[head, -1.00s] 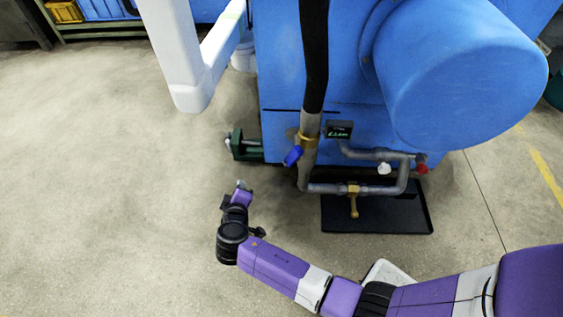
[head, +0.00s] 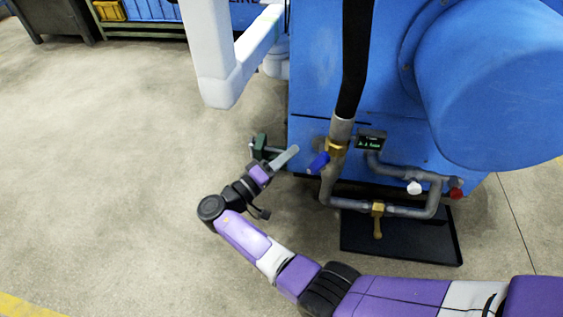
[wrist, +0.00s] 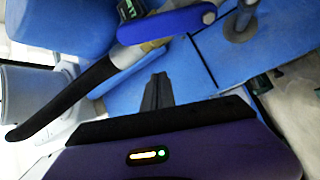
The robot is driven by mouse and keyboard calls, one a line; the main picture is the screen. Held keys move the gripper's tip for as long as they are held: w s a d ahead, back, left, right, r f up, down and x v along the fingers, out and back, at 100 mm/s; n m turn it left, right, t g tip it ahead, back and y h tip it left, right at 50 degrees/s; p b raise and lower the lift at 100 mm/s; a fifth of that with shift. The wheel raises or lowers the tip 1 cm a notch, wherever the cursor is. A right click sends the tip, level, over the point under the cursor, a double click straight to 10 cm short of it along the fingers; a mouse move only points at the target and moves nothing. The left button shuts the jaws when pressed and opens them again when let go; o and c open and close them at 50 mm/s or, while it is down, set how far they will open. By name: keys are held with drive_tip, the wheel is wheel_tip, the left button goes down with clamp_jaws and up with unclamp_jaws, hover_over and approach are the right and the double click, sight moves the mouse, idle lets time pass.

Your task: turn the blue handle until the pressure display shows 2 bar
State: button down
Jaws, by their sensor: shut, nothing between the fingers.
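The blue handle (head: 318,163) sits on the valve at the lower left of the blue machine. In the wrist view the blue handle (wrist: 168,26) runs across the top, beyond my fingertips. The pressure display (head: 371,142) is a small dark box with green digits, too small to read surely. The display also shows partly at the top edge of the wrist view (wrist: 130,9). My gripper (head: 294,150) is shut and empty, just left of the handle, with a small gap visible. In the wrist view its fingers (wrist: 158,80) point toward the handle.
Grey pipes (head: 405,211) with a brass valve (head: 378,219), a white knob (head: 414,188) and a red knob (head: 456,191) lie to the right. A black tray (head: 400,240) is below. A black hose (head: 354,60) rises above the valve. Floor on the left is clear.

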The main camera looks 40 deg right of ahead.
sight(318, 164)
drive_tip(key=shift+s+d+f+b, duration=0.25)
drive_tip(key=shift+s+d+b, duration=0.1)
drive_tip(key=shift+s+d, duration=0.55)
drive_tip(key=shift+s+d+f+b, duration=0.25)
drive_tip(key=shift+s+d+b, duration=0.05)
drive_tip(key=shift+s+d, duration=0.6)
drive_tip(key=shift+s+a+f, duration=0.2)
drive_tip(key=shift+s+f, duration=0.05)
drive_tip(key=shift+s, duration=0.35)
